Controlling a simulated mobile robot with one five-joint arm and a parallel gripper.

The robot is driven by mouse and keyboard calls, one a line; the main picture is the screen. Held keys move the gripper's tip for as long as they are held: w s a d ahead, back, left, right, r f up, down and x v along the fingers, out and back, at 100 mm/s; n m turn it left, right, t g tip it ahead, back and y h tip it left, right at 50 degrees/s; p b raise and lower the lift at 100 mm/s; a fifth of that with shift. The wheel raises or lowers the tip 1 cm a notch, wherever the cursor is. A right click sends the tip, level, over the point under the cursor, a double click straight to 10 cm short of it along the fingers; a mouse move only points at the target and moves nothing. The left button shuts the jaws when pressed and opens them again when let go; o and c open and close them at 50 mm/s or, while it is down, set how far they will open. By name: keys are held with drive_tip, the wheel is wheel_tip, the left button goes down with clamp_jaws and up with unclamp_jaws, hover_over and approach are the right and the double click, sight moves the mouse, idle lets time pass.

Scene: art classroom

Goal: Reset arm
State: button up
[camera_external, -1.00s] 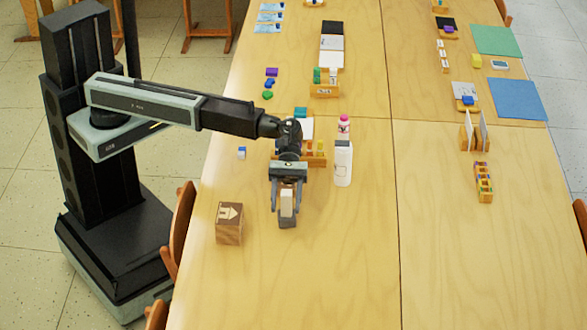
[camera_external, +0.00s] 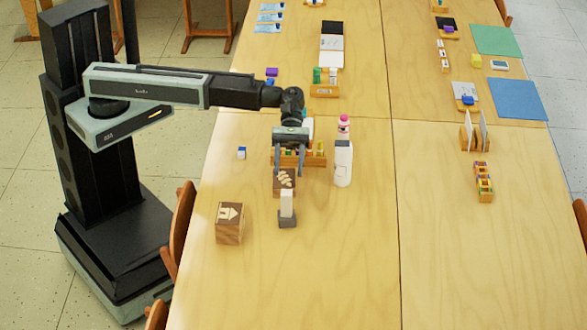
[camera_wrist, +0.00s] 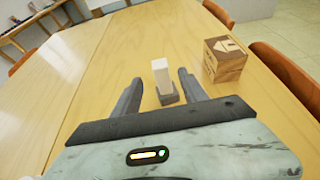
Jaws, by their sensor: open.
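My gripper (camera_external: 288,172) is open and empty, raised above the table with its fingers pointing down. In the external view it is just behind a white block (camera_external: 287,203) that stands upright in a small grey base (camera_external: 287,221). In the wrist view the white block (camera_wrist: 161,74) and its grey base (camera_wrist: 167,97) show beyond and between the two open fingertips (camera_wrist: 161,90), apart from them. A wooden cube with a leaf-like mark (camera_external: 284,182) is partly hidden behind the fingers.
A wooden cube with a house-like mark (camera_external: 230,223) stands to the left. The front right of the table (camera_external: 345,270) is clear.

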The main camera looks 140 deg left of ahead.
drive_tip(key=s+d+r+m+g+p, duration=0.1)
drive_tip(key=d+m+g+p, duration=0.15)
drive_tip(key=d, duration=0.65)
drive_tip(key=d+r+m+g+p, duration=0.1)
drive_tip(key=d+m+p, duration=0.15)
drive_tip(key=d, duration=0.65)
drive_tip(key=s+d+r+m+g+p, duration=0.15)
drive_tip(key=d+p, duration=0.25)
drive_tip(key=d, duration=0.5)
drive_tip(key=s+d+f+m+g+y+p, duration=0.2)
drive_tip(key=s+d+m+g+y+p, duration=0.1)
drive_tip(key=s+d+m, duration=0.35)
drive_tip(key=s+a+f+m+g+y, duration=0.1)
drive_tip(key=s+a+f+m+y, duration=0.2)
drive_tip(key=m, duration=1.1)
drive_tip(key=shift+s+a+f+g+y, duration=0.35)
drive_tip(key=shift+s+a+y, duration=1.8)
drive_tip(key=shift+a, duration=1.3)
drive_tip(key=shift+s+h, duration=0.3)
drive_tip(key=shift+h, duration=0.05)
